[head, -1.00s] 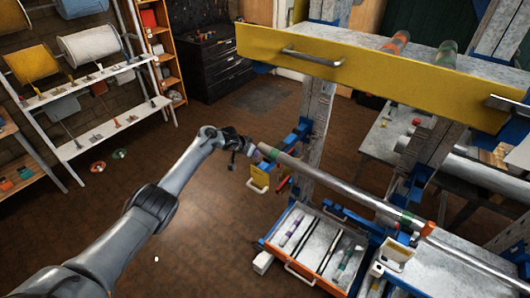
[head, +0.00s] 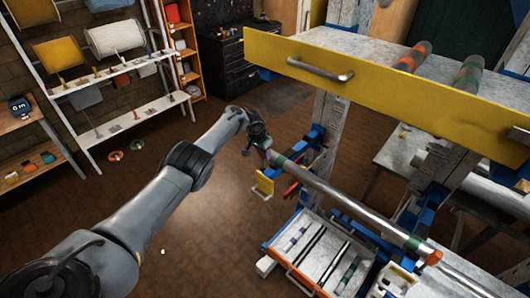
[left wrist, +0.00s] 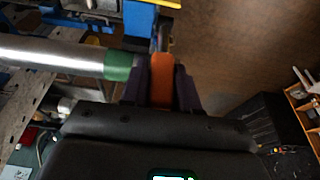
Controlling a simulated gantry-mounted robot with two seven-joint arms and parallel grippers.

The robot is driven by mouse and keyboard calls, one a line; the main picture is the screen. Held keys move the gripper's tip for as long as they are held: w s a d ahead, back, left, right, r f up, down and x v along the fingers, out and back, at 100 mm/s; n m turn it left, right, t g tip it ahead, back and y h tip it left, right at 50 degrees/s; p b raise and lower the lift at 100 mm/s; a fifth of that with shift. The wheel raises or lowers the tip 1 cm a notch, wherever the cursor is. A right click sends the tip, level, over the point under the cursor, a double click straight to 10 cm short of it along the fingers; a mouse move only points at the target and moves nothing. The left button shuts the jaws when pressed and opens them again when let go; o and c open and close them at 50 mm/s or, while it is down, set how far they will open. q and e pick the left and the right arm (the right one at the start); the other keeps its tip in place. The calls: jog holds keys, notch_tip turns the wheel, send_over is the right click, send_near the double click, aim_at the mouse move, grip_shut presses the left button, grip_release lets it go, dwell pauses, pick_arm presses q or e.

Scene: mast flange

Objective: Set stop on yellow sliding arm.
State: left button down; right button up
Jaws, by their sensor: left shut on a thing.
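My left gripper (head: 262,148) is at the left end of a long silver tube (head: 345,200). In the left wrist view its dark fingers (left wrist: 163,88) are shut on an orange piece (left wrist: 161,82). This piece lies just past the tube's green band (left wrist: 118,66); I cannot tell whether it is joined to the tube. A small yellow bracket (head: 264,183) hangs below the tube's left end. A wide yellow front (head: 390,75) with a metal handle spans the upper frame. I cannot tell which yellow part is the sliding arm. My right gripper is out of view.
A tray with an orange front (head: 293,273) holds several rods below the tube. Blue-and-grey uprights (head: 325,140) stand behind it. White shelves (head: 120,68) with spools are at the left. The brown floor (head: 215,225) is clear beneath my left arm.

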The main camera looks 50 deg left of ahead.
pick_arm(q)
jog(key=shift+f, duration=0.1)
jog(key=c, duration=0.9)
grip_release()
jog(key=shift+w, duration=0.1)
jog(key=shift+r+p, duration=0.4)
jog(key=shift+r, duration=0.15)
jog(key=shift+p+v, duration=0.9)
jog(key=shift+v, duration=4.05)
jog(key=shift+f, duration=0.1)
